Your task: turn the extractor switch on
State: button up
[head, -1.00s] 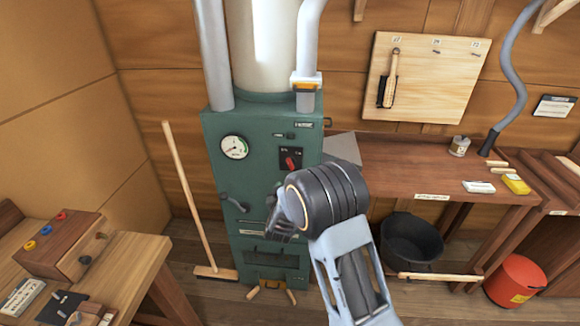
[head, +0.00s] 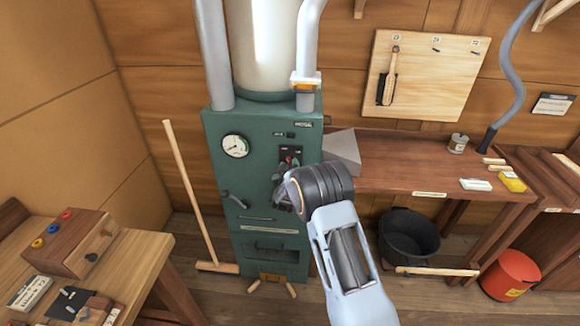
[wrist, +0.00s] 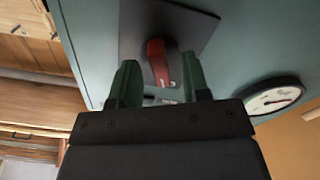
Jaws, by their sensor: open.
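The extractor switch has a red knob (head: 288,159) on a black plate (head: 292,152) on the front of the green cabinet (head: 262,125). My gripper (head: 281,185) is at the cabinet front and hides the plate's lower part in the head view. In the wrist view the red knob (wrist: 157,60) stands out from the dark plate (wrist: 195,28). My gripper (wrist: 158,82) is open there, with one green finger on each side of the knob. I cannot tell whether either finger touches it.
A round gauge (head: 235,146) and a lever handle (head: 235,200) are on the cabinet, left of the switch. A broom (head: 187,190) leans to its left. A brown bench (head: 420,165) is at right, with a black bucket (head: 410,238) below.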

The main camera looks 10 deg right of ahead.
grip_shut()
jog(key=shift+f+b, duration=0.1)
jog(key=shift+b, duration=0.35)
jog(key=m+b, duration=1.1)
jog(key=b, duration=0.7)
jog(key=shift+m, duration=0.4)
jog(key=shift+r+b, duration=0.2)
jog(key=shift+b, duration=0.1)
